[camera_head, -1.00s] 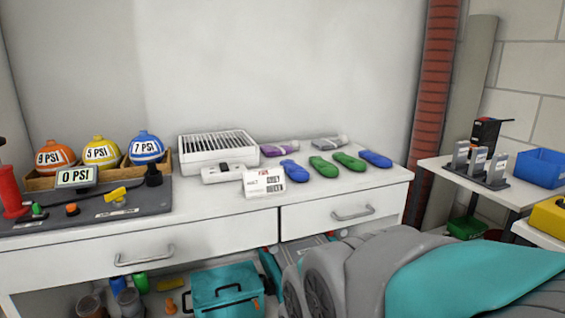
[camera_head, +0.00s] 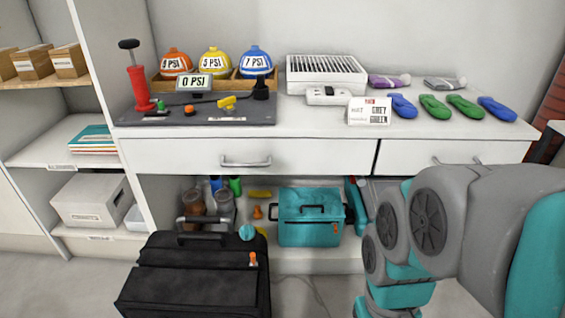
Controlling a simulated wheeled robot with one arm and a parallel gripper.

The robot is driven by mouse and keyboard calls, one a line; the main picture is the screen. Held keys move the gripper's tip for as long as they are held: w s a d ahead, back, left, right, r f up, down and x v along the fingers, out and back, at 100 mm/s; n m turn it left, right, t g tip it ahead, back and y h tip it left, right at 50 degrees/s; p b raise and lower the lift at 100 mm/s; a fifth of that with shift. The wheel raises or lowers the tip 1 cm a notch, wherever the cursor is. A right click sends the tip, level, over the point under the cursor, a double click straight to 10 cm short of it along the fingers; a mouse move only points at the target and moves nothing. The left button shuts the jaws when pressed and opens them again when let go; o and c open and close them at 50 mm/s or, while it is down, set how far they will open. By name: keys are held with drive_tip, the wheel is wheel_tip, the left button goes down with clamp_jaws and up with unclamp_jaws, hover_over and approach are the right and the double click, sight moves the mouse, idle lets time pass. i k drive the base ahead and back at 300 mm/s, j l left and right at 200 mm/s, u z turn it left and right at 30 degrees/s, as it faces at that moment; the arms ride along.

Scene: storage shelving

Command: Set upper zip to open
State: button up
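A black soft bag (camera_head: 190,288) with a handle on top stands on the floor at the lower left, in front of the shelving unit. I cannot tell which of these belongs to the upper zip, or whether that zip is open or shut. My arm fills the right side of the picture, to the right of the bag. My gripper is outside the frame.
A white counter with drawers (camera_head: 250,155) runs behind the bag. Below it stand a teal toolbox (camera_head: 309,232) and several jars. A shelf with boxes is at the left. Bare floor shows left of the bag.

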sight(252, 255)
drive_tip(key=u, duration=1.2)
drive_tip(key=l+z, duration=0.3)
drive_tip(key=j, duration=0.1)
